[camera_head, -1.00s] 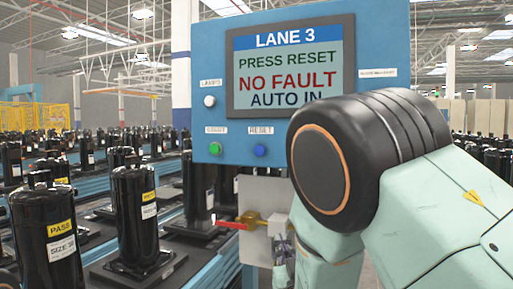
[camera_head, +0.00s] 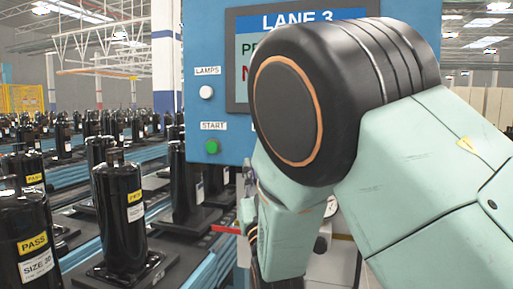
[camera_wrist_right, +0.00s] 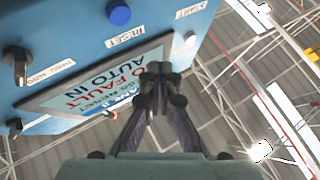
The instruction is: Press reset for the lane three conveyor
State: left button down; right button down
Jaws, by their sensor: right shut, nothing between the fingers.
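The blue control panel (camera_head: 218,108) stands ahead, with a screen (camera_head: 244,60) headed LANE 3. The green START button (camera_head: 211,146) shows at its lower left. My right forearm covers the RESET area in the head view. In the right wrist view the blue RESET button (camera_wrist_right: 120,14) shows at the top, above its label. My left gripper is not in view.
A white lamps button (camera_head: 206,92) sits on the panel's left. A black hand/auto knob (camera_wrist_right: 16,65) is at the left in the wrist view. Black compressors (camera_head: 119,205) stand on the conveyor at left. A red lever (camera_head: 226,229) sticks out below the panel.

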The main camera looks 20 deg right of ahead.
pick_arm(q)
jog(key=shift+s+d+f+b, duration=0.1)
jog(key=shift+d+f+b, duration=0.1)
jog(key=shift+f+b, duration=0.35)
pick_arm(e)
jog(key=w+d+r, duration=0.1)
jog(key=w+d, duration=0.3)
jog(key=w, duration=0.2)
jog(key=shift+w+d, duration=0.35)
jog(key=shift+d, duration=0.05)
dwell(0.5)
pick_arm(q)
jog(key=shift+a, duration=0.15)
pick_arm(e)
jog(key=shift+a+r, duration=0.2)
jog(key=shift+a, duration=0.05)
